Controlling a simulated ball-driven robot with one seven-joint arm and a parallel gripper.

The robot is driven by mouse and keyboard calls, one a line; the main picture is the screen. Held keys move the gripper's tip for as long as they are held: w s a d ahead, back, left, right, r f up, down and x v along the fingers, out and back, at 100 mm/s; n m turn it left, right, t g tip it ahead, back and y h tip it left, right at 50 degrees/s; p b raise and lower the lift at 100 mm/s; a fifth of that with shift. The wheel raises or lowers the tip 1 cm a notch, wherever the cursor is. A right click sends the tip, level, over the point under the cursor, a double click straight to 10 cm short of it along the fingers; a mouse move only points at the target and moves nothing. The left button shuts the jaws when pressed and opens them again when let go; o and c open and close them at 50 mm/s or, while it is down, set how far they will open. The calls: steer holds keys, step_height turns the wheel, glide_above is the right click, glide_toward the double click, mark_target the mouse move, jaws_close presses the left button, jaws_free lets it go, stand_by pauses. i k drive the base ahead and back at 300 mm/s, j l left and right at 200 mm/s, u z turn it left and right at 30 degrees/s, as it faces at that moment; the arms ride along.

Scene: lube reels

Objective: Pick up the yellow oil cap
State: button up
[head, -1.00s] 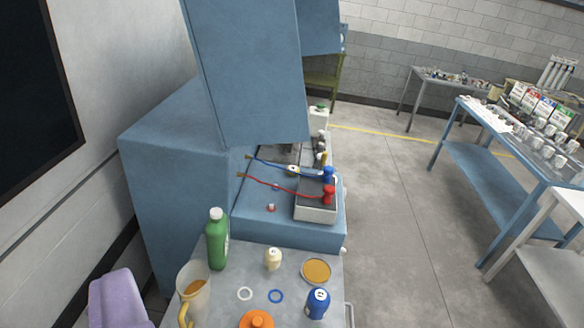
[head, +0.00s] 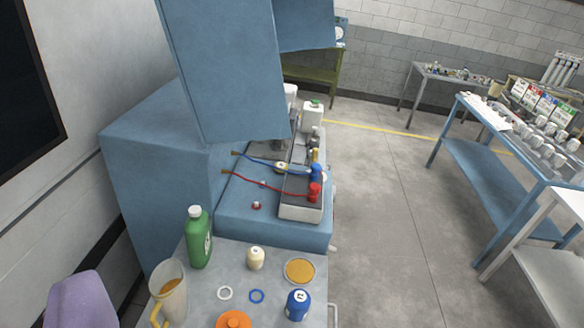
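I cannot tell for sure which thing is the yellow oil cap. A round flat amber-yellow disc with a pale rim (head: 299,271) lies on the grey tabletop, right of a small cream bottle (head: 256,259). A small yellow upright piece (head: 316,156) shows behind the blue-topped terminal (head: 316,172) on the blue bench; its shape is too small to make out. An orange lid-like piece (head: 234,319) sits at the bottom edge, partly cut off. My gripper is not in view.
A green bottle (head: 198,238), a clear jug with yellow handle (head: 168,287), a blue can (head: 298,305), and white (head: 225,293) and blue rings (head: 257,296) share the tabletop (head: 278,289). A blue cabinet (head: 160,160) stands behind. Open floor (head: 385,220) lies right.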

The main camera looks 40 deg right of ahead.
mark_target(281, 165)
steer(key=l+u, duration=0.1)
steer(key=l, duration=1.15)
steer(key=l+u, duration=0.1)
steer(key=l, duration=1.15)
steer(key=i+l, duration=0.15)
steer(key=l, duration=0.25)
steer(key=i+l+u, duration=0.1)
steer(key=l, duration=0.25)
steer(key=i+l, duration=0.25)
steer(key=l, duration=0.15)
steer(key=i+l+u, duration=0.1)
steer(key=l, duration=0.3)
steer(key=i+l, duration=0.2)
steer(key=l, duration=0.2)
steer(key=i+l, duration=0.15)
steer(key=l, duration=0.3)
steer(key=i+l, duration=0.1)
steer(key=i, duration=0.25)
steer(key=i+l+u, duration=0.15)
steer(key=i, duration=0.25)
steer(key=i+l, duration=0.15)
steer(key=i, duration=0.2)
